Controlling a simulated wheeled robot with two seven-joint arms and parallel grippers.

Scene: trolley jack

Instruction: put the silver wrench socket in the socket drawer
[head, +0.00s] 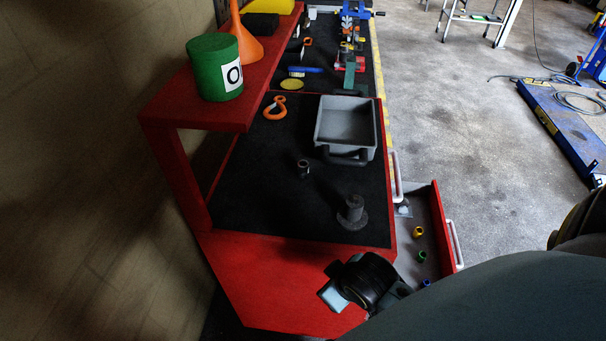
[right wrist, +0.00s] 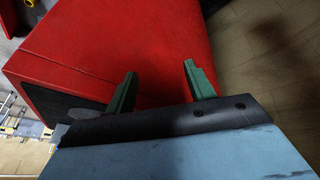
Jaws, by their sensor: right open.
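A small silver-grey socket (head: 303,168) stands on the black mat, left of the grey bin. The open red drawer (head: 440,228) juts out from the bench's right side; yellow (head: 417,232), green (head: 421,256) and blue (head: 425,282) sockets sit in it. My right gripper (head: 347,286) is above the red near end of the bench, well short of the silver socket. In the right wrist view, the right gripper (right wrist: 160,69) has its fingers spread with nothing between them, over the red surface. The silver socket does not show there. My left gripper is not in view.
A dark flanged cylinder (head: 352,213) stands between my right gripper and the silver socket. A grey bin (head: 346,121) and an orange hook (head: 275,108) lie farther back. A red shelf (head: 165,108) with a green can (head: 214,67) overhangs the left side.

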